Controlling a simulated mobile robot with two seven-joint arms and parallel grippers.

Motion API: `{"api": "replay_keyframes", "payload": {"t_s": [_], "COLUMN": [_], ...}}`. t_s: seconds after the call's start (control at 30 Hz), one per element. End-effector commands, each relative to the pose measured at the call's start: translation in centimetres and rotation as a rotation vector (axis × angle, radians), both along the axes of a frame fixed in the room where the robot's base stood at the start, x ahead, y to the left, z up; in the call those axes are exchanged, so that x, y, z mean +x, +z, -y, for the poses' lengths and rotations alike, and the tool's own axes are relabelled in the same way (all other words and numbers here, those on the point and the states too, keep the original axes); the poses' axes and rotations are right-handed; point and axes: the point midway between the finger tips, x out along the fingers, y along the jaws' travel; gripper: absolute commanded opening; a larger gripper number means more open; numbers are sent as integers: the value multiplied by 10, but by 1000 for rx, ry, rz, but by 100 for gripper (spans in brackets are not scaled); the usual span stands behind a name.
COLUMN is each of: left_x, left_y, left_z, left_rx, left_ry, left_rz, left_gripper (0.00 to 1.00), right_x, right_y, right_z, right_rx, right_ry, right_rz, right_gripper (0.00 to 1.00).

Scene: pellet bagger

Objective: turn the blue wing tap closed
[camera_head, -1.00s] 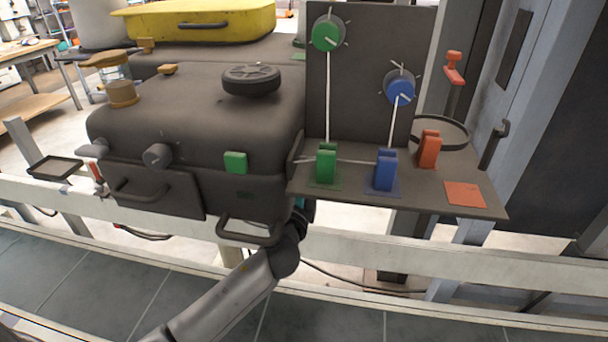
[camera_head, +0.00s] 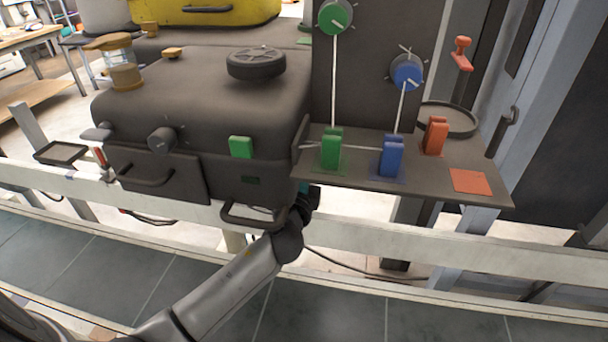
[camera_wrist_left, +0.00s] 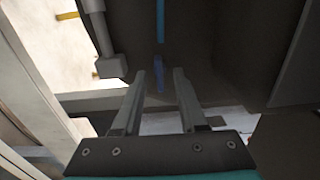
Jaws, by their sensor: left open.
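In the left wrist view a small blue piece (camera_wrist_left: 158,74), which looks like the blue wing tap, shows against a dark surface below a bright blue strip. It is blurred and dim, and I cannot tell how its wings are turned. My left gripper (camera_wrist_left: 159,82) is open, with the blue piece showing between and beyond its fingertips. I cannot see contact. In the head view the left wrist ends beneath the dark machine and shelf edge, and its fingers are hidden. The tap cannot be made out there. My right gripper is not in view.
The dark shelf (camera_head: 440,182) carries a green block (camera_head: 331,150), a blue block (camera_head: 392,157) and an orange block (camera_head: 436,136). A blue dial (camera_head: 407,76) is on the upright panel. The machine handle (camera_head: 248,218) and a white rail (camera_head: 440,245) are close to my left arm.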

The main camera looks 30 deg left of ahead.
Motion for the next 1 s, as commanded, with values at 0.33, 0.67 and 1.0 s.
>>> {"api": "replay_keyframes", "payload": {"t_s": [0.33, 0.67, 1.0], "left_x": [-46, -103, -141], "left_y": [-1, -1, -1], "left_z": [12, 27, 36], "left_rx": [-3, -2, -1], "left_ry": [0, 1, 1], "left_rz": [-2, -3, -1], "left_gripper": [41, 41, 41], "right_x": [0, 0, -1], "right_y": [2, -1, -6], "right_z": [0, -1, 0], "right_rx": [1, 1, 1], "right_ry": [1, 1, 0], "right_rz": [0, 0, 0], "right_gripper": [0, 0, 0]}}
